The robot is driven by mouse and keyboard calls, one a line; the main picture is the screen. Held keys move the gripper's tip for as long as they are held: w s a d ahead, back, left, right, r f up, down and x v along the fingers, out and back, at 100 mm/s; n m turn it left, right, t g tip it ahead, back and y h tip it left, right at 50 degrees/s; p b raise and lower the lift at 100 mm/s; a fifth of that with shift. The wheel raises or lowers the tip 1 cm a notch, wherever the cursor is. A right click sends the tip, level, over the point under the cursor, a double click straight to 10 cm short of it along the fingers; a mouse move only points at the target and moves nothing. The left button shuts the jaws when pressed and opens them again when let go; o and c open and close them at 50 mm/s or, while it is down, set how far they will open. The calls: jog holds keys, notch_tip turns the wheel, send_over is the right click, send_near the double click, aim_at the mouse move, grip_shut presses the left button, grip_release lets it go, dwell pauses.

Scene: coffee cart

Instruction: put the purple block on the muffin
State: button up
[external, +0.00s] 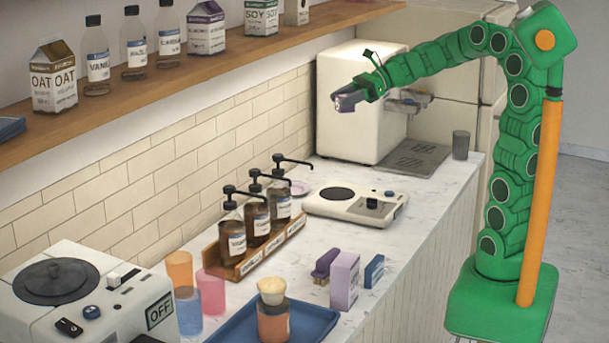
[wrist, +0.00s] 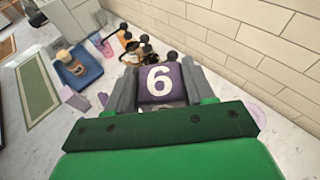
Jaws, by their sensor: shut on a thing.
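My gripper (wrist: 162,88) is shut on a dark purple block (wrist: 160,82) with a white number 6 on it, held between the two grey fingers. In the external view my gripper (external: 347,100) is high above the counter, in front of the white coffee machine. The pale muffin (external: 271,287) sits on top of an orange and dark cup-like holder (external: 274,322) on the blue tray (external: 322,318) at the counter's near end. In the wrist view the muffin (wrist: 62,55) is small, at the upper left, well apart from the block.
A lilac box (external: 344,282), a dark purple item (external: 324,264) and a small blue box (external: 374,271) stand right of the tray. Tinted cups (external: 210,292) stand left of it. Pump bottles (external: 257,222) stand in a wooden rack by the wall. A scale (external: 356,205) lies behind.

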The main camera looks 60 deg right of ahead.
jog(key=s+a+n+g+y, duration=0.3)
jog(key=a+n+g, duration=0.2)
jog(key=a, duration=2.4)
jog(key=s+a+n+g, duration=0.45)
jog(key=s+a, duration=1.25)
jog(key=a, duration=0.5)
send_over(273, 279)
jog(key=d, duration=0.1)
jog(key=shift+m, duration=0.45)
jog(key=f, duration=1.3)
jog(key=shift+s+f, duration=0.25)
jog(key=shift+s, duration=0.1)
jog(key=shift+w+a+f, duration=0.25)
jog(key=shift+a+f, duration=0.05)
jog(key=shift+f, duration=0.2)
jog(key=shift+w+a+f, duration=0.2)
jog(key=shift+a+f, duration=0.05)
jog(key=shift+f, duration=1.65)
